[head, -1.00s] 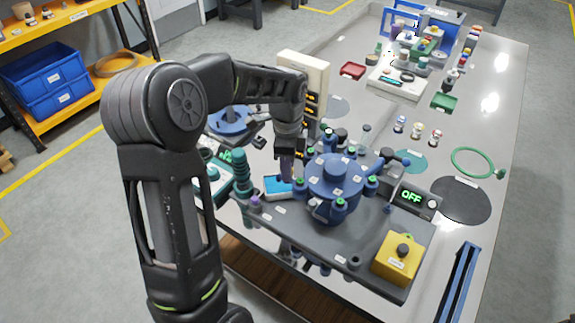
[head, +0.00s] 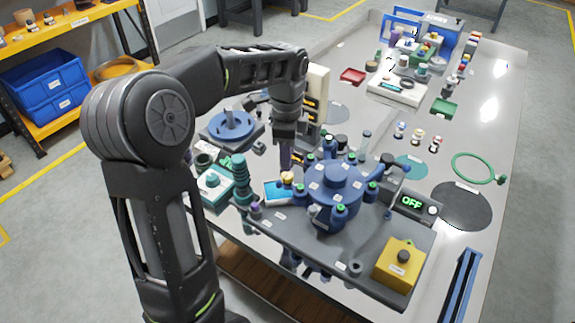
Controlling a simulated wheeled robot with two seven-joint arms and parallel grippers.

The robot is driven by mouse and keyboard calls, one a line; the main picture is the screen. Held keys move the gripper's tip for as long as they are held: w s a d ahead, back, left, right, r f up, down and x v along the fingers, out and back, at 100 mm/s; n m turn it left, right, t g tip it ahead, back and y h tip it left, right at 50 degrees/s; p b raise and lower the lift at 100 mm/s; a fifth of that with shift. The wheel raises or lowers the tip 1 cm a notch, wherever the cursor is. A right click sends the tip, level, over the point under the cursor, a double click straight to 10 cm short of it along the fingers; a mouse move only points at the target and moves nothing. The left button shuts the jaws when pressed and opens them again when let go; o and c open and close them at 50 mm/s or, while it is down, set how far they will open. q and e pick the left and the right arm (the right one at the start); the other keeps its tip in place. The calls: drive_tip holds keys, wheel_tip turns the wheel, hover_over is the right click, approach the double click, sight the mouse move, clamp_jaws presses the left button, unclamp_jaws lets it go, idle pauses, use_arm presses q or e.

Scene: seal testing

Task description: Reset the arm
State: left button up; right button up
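My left arm comes in from the left, and my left gripper (head: 286,165) points straight down left of the blue round test fixture (head: 335,185). Its narrow purple-grey fingers are seen nearly edge-on, so I cannot tell whether they are open or shut. A small tan-topped piece (head: 287,177) stands just below the fingertips, by the light-blue pad (head: 276,193). Nothing is visibly hanging from the fingers. My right gripper is not in view.
A yellow button box (head: 398,265) and a display reading OFF (head: 411,201) stand right of the fixture. A teal stacked post (head: 241,180) and a blue round part (head: 231,125) are close to my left arm.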

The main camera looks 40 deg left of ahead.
use_arm(q)
drive_tip(key=shift+r, duration=0.65)
